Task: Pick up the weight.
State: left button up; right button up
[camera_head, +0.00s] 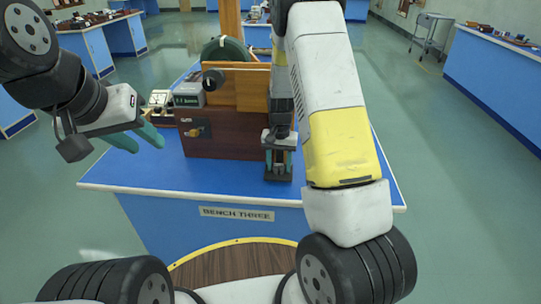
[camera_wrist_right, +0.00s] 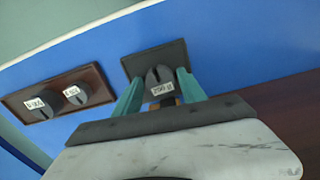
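A dark cylindrical weight (camera_wrist_right: 160,79) with a white label stands on a square black pad (camera_wrist_right: 174,53) in the right wrist view. The label seems to begin with 200, but its unit is hard to read. My right gripper (camera_wrist_right: 160,76) points down over the pad, its two teal fingers on either side of the weight with small gaps visible. In the head view my right gripper (camera_head: 279,158) is low over the bench front and the weight is not clearly seen. My left gripper (camera_head: 143,138) is open and empty above the bench's left side.
A wooden tray (camera_wrist_right: 18,103) holds two labelled weights (camera_wrist_right: 40,103), (camera_wrist_right: 75,94) near the bench edge. A brown wooden cabinet (camera_head: 212,134) and a grey meter box (camera_head: 188,95) stand on the blue bench (camera_head: 215,176). Bare bench top lies in front of the cabinet.

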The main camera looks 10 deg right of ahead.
grip_shut()
jog(key=shift+r, duration=0.15)
